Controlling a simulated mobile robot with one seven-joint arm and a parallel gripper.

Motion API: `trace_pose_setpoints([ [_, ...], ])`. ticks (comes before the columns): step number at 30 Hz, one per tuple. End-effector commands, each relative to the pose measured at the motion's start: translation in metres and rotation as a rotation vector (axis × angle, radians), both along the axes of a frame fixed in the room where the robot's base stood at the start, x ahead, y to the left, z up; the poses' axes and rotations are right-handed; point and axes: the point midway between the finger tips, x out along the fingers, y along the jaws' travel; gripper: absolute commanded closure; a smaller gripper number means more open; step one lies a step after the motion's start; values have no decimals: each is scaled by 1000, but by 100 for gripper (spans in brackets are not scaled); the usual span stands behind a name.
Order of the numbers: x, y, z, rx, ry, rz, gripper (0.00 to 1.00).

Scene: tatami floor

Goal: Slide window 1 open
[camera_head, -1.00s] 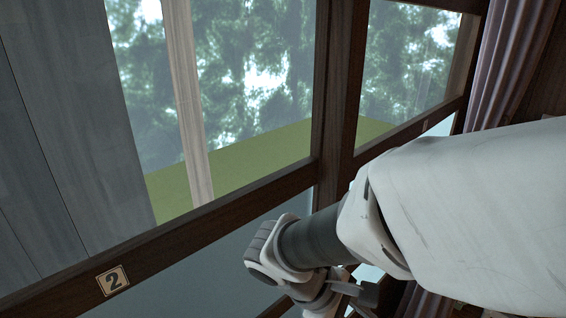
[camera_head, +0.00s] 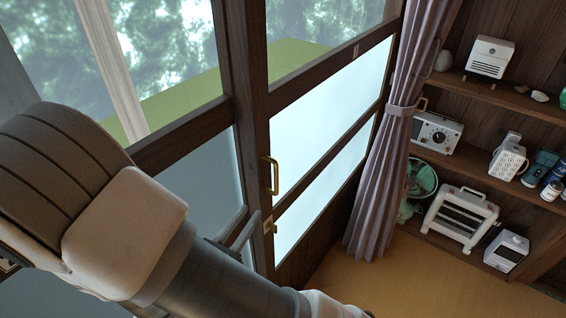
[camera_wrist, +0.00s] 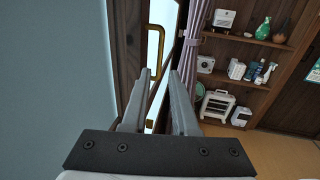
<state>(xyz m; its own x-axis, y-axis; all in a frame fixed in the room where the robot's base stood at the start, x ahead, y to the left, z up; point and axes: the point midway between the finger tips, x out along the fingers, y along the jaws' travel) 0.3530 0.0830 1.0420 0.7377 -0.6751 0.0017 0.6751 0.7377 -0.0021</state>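A dark-framed window panel with bright frosted panes (camera_head: 325,135) stands right of centre in the head view. A brass handle (camera_head: 271,175) is on its left upright, with a small brass-coloured plate (camera_head: 269,225) below. No number is readable on this panel, so I cannot confirm it is window 1. My gripper (camera_head: 243,228) is left of the upright, below the handle's height, partly hidden by my arm. The handle (camera_wrist: 158,45) shows just beyond the fingertips; contact cannot be told.
A tied purple curtain (camera_head: 395,130) hangs at the panel's right edge. Wooden shelves (camera_head: 480,140) with a radio, heater and other items stand at the right. Tatami floor (camera_head: 390,285) is bare in front. Another glazed panel (camera_head: 165,50) lies left, partly behind my arm.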

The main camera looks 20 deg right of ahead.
Motion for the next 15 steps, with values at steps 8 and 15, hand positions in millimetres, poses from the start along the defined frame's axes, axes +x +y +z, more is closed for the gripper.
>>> trace_pose_setpoints([
  [8,33,-33,1,1,-2,-10,73],
  [15,72,-70,1,1,-1,-10,73],
])
